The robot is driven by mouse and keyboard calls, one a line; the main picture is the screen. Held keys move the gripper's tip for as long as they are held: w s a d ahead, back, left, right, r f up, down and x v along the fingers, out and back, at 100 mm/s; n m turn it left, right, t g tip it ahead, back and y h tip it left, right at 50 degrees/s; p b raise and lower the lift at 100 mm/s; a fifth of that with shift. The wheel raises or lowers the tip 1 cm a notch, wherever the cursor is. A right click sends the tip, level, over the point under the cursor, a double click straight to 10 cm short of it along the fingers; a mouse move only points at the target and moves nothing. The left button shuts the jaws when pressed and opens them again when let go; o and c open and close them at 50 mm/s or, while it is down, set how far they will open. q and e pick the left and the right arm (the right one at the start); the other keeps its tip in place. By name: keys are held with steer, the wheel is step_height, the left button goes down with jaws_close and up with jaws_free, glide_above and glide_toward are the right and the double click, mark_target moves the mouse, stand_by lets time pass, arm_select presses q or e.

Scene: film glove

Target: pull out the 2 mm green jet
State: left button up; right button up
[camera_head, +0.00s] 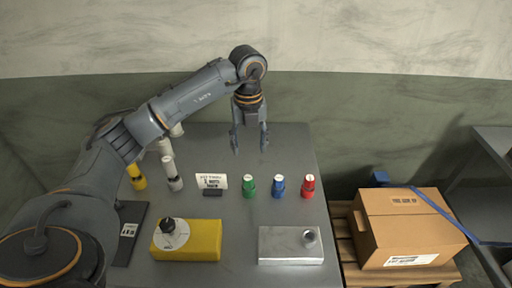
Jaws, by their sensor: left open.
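The green jet (249,187) stands upright on the grey table, with a pale top. A blue jet (279,186) and a red jet (308,187) stand in a row to its right. My left gripper (250,146) is open and empty, fingers pointing down. In the picture it is just above the green jet and apart from it. The size marking on the jet is too small to read. My right gripper does not show.
A small sign (212,181) stands left of the green jet. In front are a yellow block (200,246) with a black knob and a metal block (283,246) with a hole. White and yellow cylinders stand at left. A cardboard box (408,232) sits on a pallet at right.

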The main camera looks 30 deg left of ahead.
arm_select(q)
steer(key=p, duration=0.2)
glide_above(248, 177)
steer(key=f, duration=0.2)
steer(key=s+f, duration=0.1)
steer(key=f, duration=0.1)
steer(key=shift+f, duration=0.4)
steer(key=f, duration=0.3)
steer(key=shift+w+f+p, duration=0.3)
steer(key=shift+w+p, duration=0.05)
steer(key=shift+w, duration=0.05)
step_height(248, 177, down, 4)
steer(key=shift+r+p, duration=0.25)
steer(key=shift+p, duration=0.15)
steer(key=shift+f, duration=0.55)
jaws_close()
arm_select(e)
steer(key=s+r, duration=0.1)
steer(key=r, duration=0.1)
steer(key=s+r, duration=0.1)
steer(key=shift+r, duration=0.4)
